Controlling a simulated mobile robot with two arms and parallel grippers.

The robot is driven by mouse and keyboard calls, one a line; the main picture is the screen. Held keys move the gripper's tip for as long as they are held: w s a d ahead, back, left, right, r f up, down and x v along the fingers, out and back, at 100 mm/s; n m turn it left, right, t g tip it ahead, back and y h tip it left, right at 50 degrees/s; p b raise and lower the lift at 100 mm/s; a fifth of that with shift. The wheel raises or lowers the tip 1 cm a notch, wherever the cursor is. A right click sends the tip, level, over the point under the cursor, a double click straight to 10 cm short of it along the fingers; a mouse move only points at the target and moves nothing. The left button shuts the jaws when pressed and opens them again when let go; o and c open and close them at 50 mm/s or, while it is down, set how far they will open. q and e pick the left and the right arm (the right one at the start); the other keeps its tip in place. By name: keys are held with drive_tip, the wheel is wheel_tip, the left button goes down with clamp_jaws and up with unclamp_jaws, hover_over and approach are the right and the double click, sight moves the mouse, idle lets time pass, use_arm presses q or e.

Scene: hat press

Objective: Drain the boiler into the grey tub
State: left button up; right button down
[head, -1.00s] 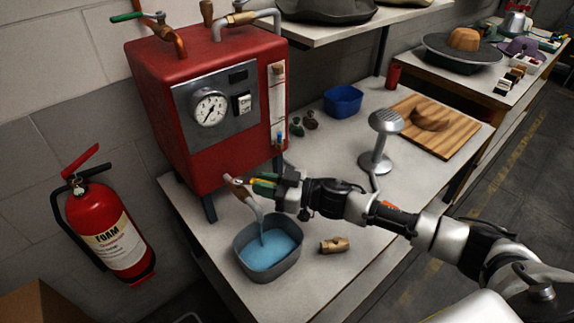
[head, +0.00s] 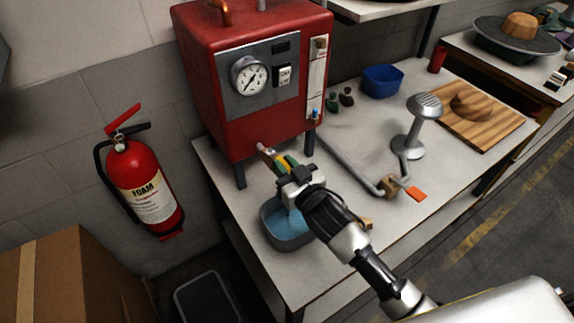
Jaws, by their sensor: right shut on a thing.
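The red boiler (head: 215,115) stands on the bench, with a dial gauge (head: 250,76) and a sight glass (head: 317,83) that shows blue only near its bottom. My right gripper (head: 288,166) is shut at the drain tap below the boiler, apparently on its lever, whose yellow and green parts show at the jaws. The tap's brass body (head: 264,149) shows just left of the jaws; its spout and any stream are hidden by my gripper. The grey tub (head: 272,240) sits below and holds blue water, partly covered by my arm. My left gripper is out of view.
A pipe with an orange lever (head: 415,194) lies right of my arm, beside a steamer stand (head: 415,125). A blue bowl (head: 382,82) and a wooden board (head: 481,115) are farther back. A fire extinguisher (head: 146,185) hangs left; a cardboard box (head: 60,280) is lower left.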

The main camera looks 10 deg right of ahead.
drive_tip(key=shift+r, duration=0.1)
idle(0.3)
drive_tip(key=c, duration=1)
unclamp_jaws()
drive_tip(key=shift+c, duration=0.2)
drive_tip(key=shift+s+d, duration=0.1)
drive_tip(key=shift+s, duration=0.2)
drive_tip(key=b+v, duration=0.2)
drive_tip(key=v, duration=0.8)
